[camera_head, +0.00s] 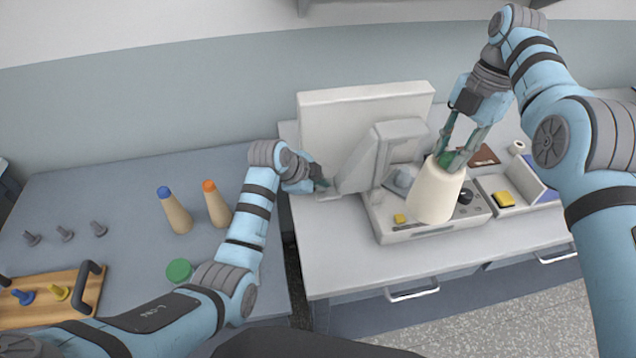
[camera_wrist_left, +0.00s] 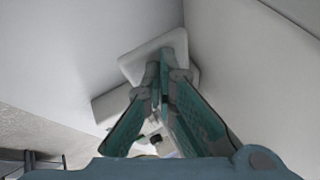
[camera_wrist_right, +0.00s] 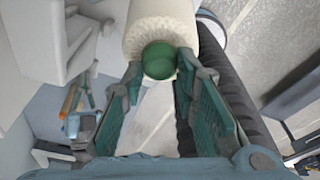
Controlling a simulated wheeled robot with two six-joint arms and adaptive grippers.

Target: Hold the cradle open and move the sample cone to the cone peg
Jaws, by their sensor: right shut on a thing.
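The sample cone (camera_head: 437,189), cream with a green tip, is in my right gripper (camera_head: 450,158). It is tilted over the tester's front panel; I cannot tell whether it touches it. In the right wrist view the gripper's fingers (camera_wrist_right: 158,80) are at the cone's green tip (camera_wrist_right: 159,60). The pale grey cradle (camera_head: 372,160) stands at the machine's upright panel. My left gripper (camera_head: 322,184) is at the cradle's lower left; its fingers (camera_wrist_left: 165,65) look closed against a pale plate (camera_wrist_left: 140,60).
Two cones, blue-tipped (camera_head: 174,212) and orange-tipped (camera_head: 216,204), stand on the left table near my left arm. A green disc (camera_head: 179,270) lies in front of them. A wooden tray (camera_head: 88,300) with dark handles is at the left.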

